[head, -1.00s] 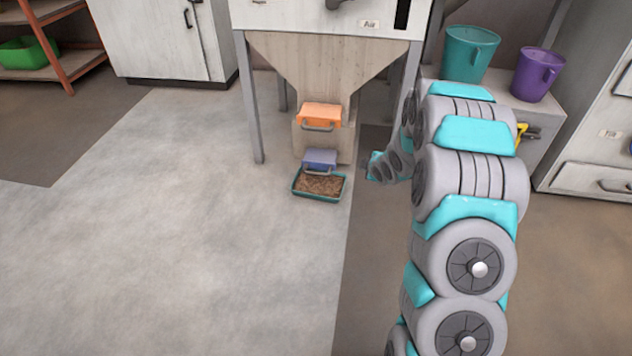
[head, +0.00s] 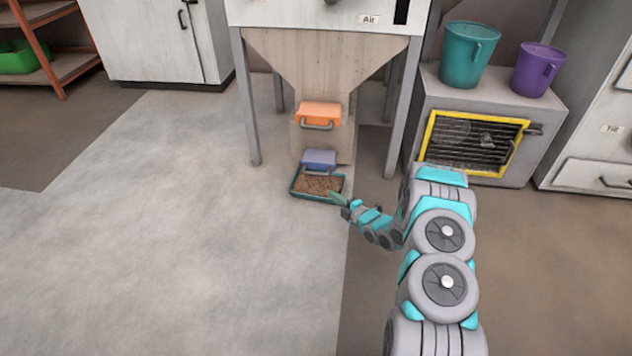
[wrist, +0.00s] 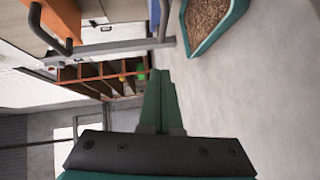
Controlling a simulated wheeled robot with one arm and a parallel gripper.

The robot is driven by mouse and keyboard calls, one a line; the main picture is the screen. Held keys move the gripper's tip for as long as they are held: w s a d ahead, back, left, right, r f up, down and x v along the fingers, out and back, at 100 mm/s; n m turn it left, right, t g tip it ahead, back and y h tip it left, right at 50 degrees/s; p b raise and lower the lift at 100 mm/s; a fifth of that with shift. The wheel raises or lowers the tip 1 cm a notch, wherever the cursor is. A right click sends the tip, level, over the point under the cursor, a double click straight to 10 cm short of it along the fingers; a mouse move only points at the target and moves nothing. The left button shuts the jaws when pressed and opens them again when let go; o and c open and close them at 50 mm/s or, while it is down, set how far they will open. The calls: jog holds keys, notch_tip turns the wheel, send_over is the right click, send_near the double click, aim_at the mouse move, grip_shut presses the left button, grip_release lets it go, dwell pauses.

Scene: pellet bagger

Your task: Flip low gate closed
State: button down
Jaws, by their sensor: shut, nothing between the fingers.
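The low gate (head: 319,158) is a blue-purple block at the bottom of the hopper spout, just above a teal tray (head: 296,192) of brown pellets. An orange gate (head: 320,114) with a grey handle sits higher on the same spout. My gripper (head: 334,198) is shut and empty at the right front edge of the tray, just below and right of the low gate. The orange gate's dark handle (wrist: 52,30) shows at upper left there.
The hopper stands on grey legs (head: 247,100), with one leg (head: 405,100) to the right of the spout. A yellow-framed grille cabinet (head: 550,135) stands at right, with a teal bucket (head: 468,55) and purple bucket (head: 537,70) on top. The floor (head: 190,220) at left is clear.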

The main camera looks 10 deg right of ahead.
jog(key=shift+s+a+f, duration=0.2)
jog(key=shift+f, duration=0.1)
jog(key=b, duration=0.2)
send_near(312, 174)
jog(key=w+a+f, duration=0.1)
jog(key=w+a, duration=0.2)
jog(key=shift+w+d+f, duration=0.1)
jog(key=shift+w, duration=0.4)
jog(key=shift+w+d+f, duration=0.1)
jog(key=shift+w, duration=0.45)
